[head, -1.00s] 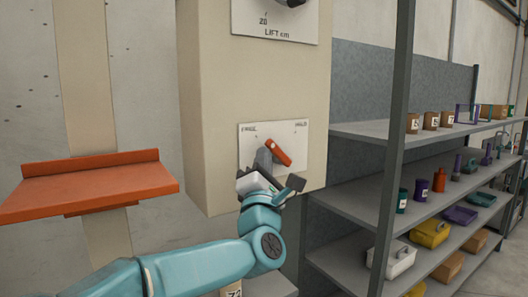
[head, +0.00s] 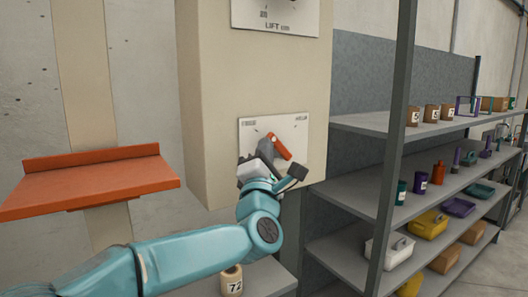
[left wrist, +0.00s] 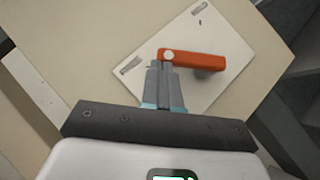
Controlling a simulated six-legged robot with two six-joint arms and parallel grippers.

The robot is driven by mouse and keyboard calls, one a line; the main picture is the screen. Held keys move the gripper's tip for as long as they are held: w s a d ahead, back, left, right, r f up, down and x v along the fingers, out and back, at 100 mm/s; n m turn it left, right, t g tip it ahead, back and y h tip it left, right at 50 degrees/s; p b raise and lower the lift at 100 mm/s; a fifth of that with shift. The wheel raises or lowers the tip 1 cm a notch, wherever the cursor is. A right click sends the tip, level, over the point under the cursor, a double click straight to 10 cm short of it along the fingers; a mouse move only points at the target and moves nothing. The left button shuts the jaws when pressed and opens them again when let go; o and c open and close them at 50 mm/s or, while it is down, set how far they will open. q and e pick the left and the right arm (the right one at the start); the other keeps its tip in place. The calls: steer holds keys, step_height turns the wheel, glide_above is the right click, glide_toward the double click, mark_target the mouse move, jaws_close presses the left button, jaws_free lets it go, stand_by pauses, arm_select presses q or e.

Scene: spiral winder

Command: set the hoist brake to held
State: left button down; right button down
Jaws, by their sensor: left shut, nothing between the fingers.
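The hoist brake is an orange lever (head: 280,146) on a white plate (head: 300,135) on the beige column's front. The plate has a label at its upper left and one at its upper right, the right one reading like HELD; both are blurred now. In the head view the lever slants from upper left to lower right. In the left wrist view the orange lever (left wrist: 205,60) runs right from its pale round pivot. My left gripper (head: 266,150) is shut and empty, its fingertips (left wrist: 165,66) at the lever's pivot end. I cannot tell whether they touch it. My right gripper is out of view.
An orange shelf (head: 90,182) juts from the wall at left. Grey shelving (head: 350,197) with bins and bottles stands at right. A LIFT plate (head: 275,18) is above the brake. A container marked 72 (head: 231,282) stands below.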

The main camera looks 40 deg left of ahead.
arm_select(q)
steer(key=w+d+r+m+g+h+p, duration=0.2)
steer(key=w+d+r+m+h+p, duration=0.1)
steer(key=w+p, duration=0.6)
steer(key=shift+d+r+m+g+h+p, duration=0.5)
steer(key=shift+r+m+p, duration=0.45)
steer(key=shift+m+p, duration=0.75)
steer(key=shift+w+a, duration=0.1)
steer(key=shift+w, duration=0.05)
